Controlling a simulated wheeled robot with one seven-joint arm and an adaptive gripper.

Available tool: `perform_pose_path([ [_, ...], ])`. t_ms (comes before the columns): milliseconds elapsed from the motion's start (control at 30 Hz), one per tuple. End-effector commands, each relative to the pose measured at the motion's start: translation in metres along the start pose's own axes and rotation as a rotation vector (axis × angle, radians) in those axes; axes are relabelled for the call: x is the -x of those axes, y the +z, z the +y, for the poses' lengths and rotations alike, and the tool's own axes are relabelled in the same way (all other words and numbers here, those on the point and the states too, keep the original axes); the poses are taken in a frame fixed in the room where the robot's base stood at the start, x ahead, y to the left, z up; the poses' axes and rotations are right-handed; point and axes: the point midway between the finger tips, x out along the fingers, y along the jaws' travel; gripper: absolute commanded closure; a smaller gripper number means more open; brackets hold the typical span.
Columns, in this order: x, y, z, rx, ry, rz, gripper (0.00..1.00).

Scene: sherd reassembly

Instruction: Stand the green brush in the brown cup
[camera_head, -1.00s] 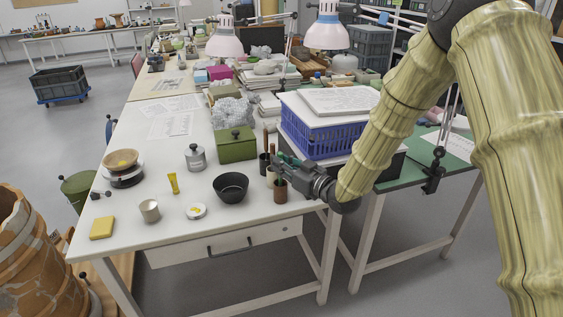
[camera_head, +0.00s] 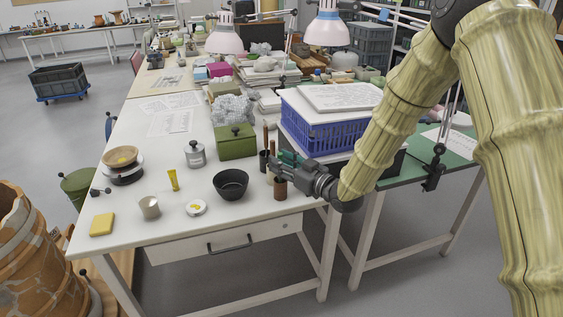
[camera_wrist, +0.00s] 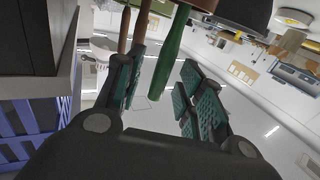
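My gripper (camera_wrist: 163,92) is open, with teal pads on both fingers. The green brush (camera_wrist: 170,50) shows its handle between the spread fingers in the wrist view, with a gap to the right finger. Its other end runs up to the brown cup (camera_wrist: 202,4) at the top edge of that view and appears to be in it, though the rim is cut off. In the head view the brown cup (camera_head: 280,188) stands upright near the table's right front edge, just below my gripper (camera_head: 272,166). My fingers hide most of the brush there.
Wooden-handled tools (camera_head: 265,137) stand in a dark cup (camera_head: 263,163) just behind my gripper. A black bowl (camera_head: 231,186) is to the left, a green box (camera_head: 235,143) behind. A blue crate (camera_head: 322,137) is close on the right.

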Motion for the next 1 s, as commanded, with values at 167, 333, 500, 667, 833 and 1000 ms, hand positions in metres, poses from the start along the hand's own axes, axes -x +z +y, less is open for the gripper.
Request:
perform_pose_path([
  [167, 0.026, 0.000, 0.001, -0.001, 0.002, 0.000, 0.62],
  [333, 0.058, 0.000, 0.001, -0.002, 0.002, 0.001, 0.62],
  [500, 0.087, 0.000, 0.000, -0.003, 0.002, 0.000, 0.62],
  [667, 0.105, 0.000, 0.001, -0.001, 0.001, 0.000, 0.62],
  [833, 0.113, 0.000, 0.000, 0.000, 0.001, 0.000, 0.62],
  [1000, 0.114, 0.000, 0.000, 0.000, 0.000, 0.000, 0.62],
])
